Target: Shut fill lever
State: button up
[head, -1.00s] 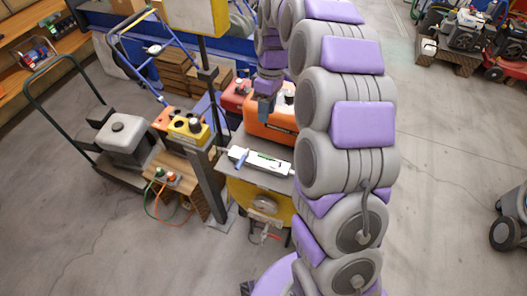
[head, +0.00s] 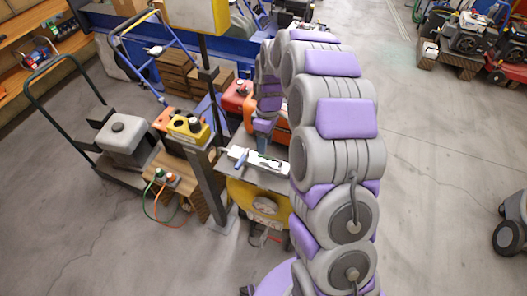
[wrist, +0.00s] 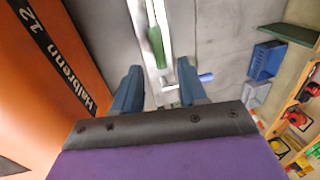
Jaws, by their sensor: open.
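A pale bar (wrist: 159,20) runs between my fingers in the wrist view. A green handle (wrist: 156,46) lies along it. A blue-handled lever (wrist: 204,79) sticks out to the right, just beyond my right fingertip. No label shows which one is the fill lever. In the head view the white fitting (head: 268,163) lies on a grey top above a yellow body, with the blue lever (head: 240,158) at its left end. My gripper (wrist: 160,76) is open and empty, above the bar; contact cannot be told. In the head view it (head: 262,143) is just above the fitting.
An orange machine (wrist: 50,70) labelled Halbrenn 12 stands close on the left of the wrist view. A grey post (head: 210,180) and wooden stand (head: 190,165) are left of the fitting. Open floor (head: 440,200) lies to the right.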

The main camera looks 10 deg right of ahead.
aim_at(270, 159)
jog(key=shift+s+a+f, duration=0.1)
jog(key=shift+s+f, duration=0.05)
jog(key=shift+f, duration=0.85)
jog(key=shift+s+a+f, duration=0.1)
jog(key=shift+f, duration=0.85)
grip_shut()
